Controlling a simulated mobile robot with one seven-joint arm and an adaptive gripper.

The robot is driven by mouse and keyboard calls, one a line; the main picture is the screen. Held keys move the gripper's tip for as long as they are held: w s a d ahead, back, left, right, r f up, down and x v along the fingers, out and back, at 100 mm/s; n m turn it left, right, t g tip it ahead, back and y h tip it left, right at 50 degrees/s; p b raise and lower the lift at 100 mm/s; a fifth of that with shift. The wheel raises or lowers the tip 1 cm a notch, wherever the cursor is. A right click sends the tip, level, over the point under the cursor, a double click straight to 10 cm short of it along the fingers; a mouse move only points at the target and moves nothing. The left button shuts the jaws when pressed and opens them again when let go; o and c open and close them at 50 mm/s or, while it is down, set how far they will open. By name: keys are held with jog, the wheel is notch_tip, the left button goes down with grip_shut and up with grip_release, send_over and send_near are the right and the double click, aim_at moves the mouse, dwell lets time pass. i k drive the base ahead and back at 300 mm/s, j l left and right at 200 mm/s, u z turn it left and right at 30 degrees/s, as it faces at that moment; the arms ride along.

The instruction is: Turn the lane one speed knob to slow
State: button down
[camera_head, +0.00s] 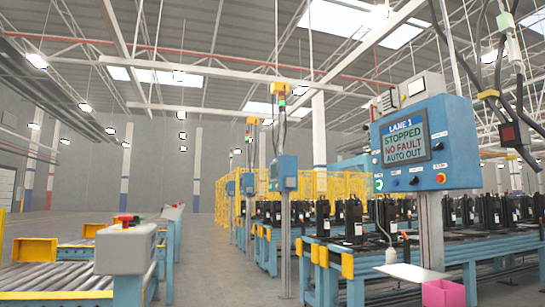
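The lane one control panel (424,147) is a blue box on a grey post at the right. Its screen (406,138) reads LANE 1, STOPPED, NO FAULT, AUTO OUT. My gripper is not in view.
A white shelf (405,273) and a pink box (443,293) are below the panel. Blue conveyor tables with several black compressors (355,220) stand behind. Cables with a dark box (514,134) hang at right. A roller conveyor (60,281) is at left; bare floor lies between.

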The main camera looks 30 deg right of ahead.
aim_at(438, 145)
jog(key=z, duration=1.25)
